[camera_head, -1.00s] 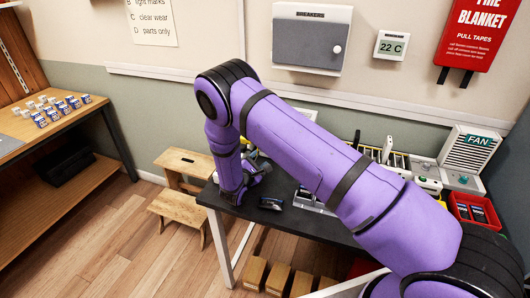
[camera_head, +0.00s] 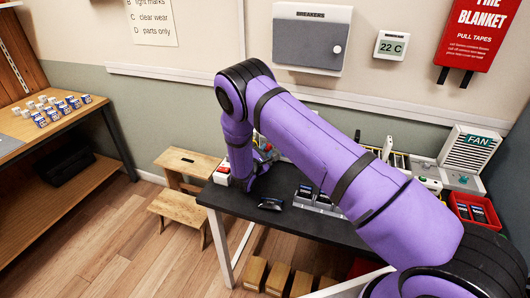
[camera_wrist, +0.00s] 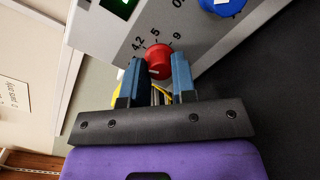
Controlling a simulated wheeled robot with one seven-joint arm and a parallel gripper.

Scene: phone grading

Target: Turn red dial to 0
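The red dial (camera_wrist: 158,62) is a round knob on a light grey panel (camera_wrist: 205,40), with numbers printed around it. In the wrist view my gripper (camera_wrist: 157,68) has its two blue-grey fingers apart, one on each side of the dial. Whether either fingertip touches the dial I cannot tell. The dial's pointer mark is not clear from this angle. In the head view my purple arm hides most of the work area around my gripper at the table's left end, and I cannot make out the dial there.
A blue dial (camera_wrist: 222,3) and a green display (camera_wrist: 118,6) are on the same panel. On the dark table (camera_head: 335,232) are a dark phone (camera_head: 270,203), a phone rack (camera_head: 318,200) and a red tray (camera_head: 474,211). A wooden step stool (camera_head: 183,207) stands left of the table.

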